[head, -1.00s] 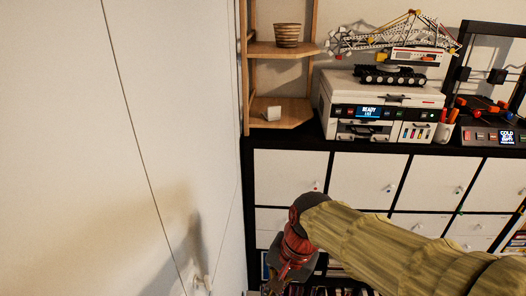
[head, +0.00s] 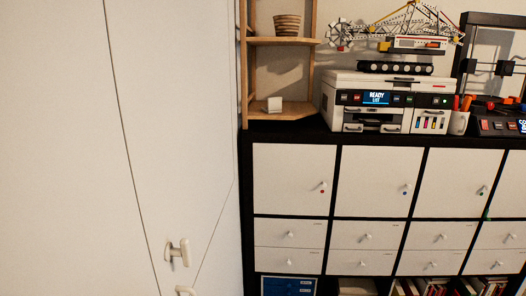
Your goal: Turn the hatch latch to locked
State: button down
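A small white latch (head: 177,252) is fixed on the tall white panel (head: 60,150) at the left of the head view. It sits low, just right of a long dark seam in the panel. It has a stubby crosswise part and an upright part at its right. I cannot tell from this view whether it is at locked. A second white fitting (head: 185,291) shows below it, cut off by the bottom edge. My gripper and arm are out of view.
A black-framed cabinet with white doors (head: 294,180) and drawers (head: 290,235) stands to the right. On it are a printer (head: 385,100) with a "READY" display, a crane model (head: 395,68) and a wooden corner shelf (head: 280,41). The space before the panel looks clear.

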aim_at(184, 251)
jog(key=u, duration=1.35)
jog(key=j, duration=0.1)
